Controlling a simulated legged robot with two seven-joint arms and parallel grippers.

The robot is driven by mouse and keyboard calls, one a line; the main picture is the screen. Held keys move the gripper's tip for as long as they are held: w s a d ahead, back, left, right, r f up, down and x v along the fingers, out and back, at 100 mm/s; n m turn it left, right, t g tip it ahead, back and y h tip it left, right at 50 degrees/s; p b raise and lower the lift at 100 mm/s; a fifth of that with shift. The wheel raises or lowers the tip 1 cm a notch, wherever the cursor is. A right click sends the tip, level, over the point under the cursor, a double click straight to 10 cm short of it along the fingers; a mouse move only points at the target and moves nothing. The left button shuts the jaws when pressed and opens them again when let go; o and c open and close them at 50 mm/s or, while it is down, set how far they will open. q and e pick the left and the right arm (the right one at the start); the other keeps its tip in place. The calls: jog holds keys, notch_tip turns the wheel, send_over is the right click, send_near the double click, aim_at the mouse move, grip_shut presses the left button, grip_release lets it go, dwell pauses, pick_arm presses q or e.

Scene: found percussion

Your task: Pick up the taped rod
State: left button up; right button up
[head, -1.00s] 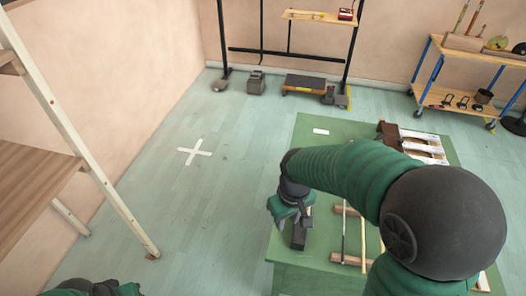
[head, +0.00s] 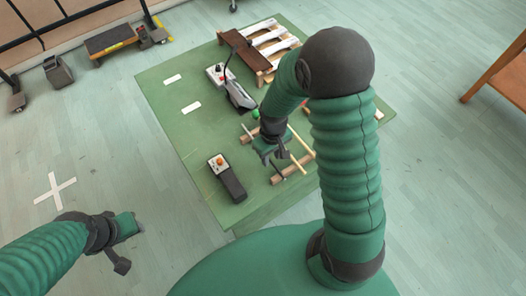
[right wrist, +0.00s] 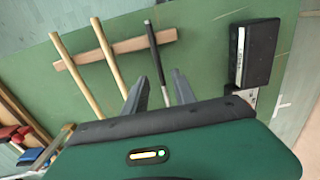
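A dark rod (right wrist: 155,52) with a pale end, apparently the taped rod, lies across a wooden rest in the right wrist view, beside two bare wooden rods (right wrist: 75,70). In the head view its pale end (head: 246,131) shows to the left of my right gripper, which hides much of it. My right gripper (head: 276,158) is over the rest. In the right wrist view its two fingers (right wrist: 159,88) are apart, with the dark rod running into the gap between them; no contact shows. My left gripper (head: 128,244) is off the table at lower left; its finger gap is unclear.
The green table (head: 165,110) carries a black box with an orange button (head: 228,178), a grey device (head: 238,96) and a brown wooden piece with white bars (head: 272,44). A white floor cross (head: 54,190) lies at left. The table's left side is mostly clear.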

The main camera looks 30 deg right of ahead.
jog(key=shift+d+f, duration=0.15)
jog(key=shift+f, duration=0.15)
jog(key=shift+w, duration=0.25)
jog(key=shift+c, duration=0.2)
jog(key=shift+s+a+r, duration=0.1)
jog(key=shift+a+r, duration=0.05)
jog(key=shift+a, duration=0.4)
grip_shut()
jog(key=shift+d, duration=0.35)
jog(key=shift+a, duration=0.1)
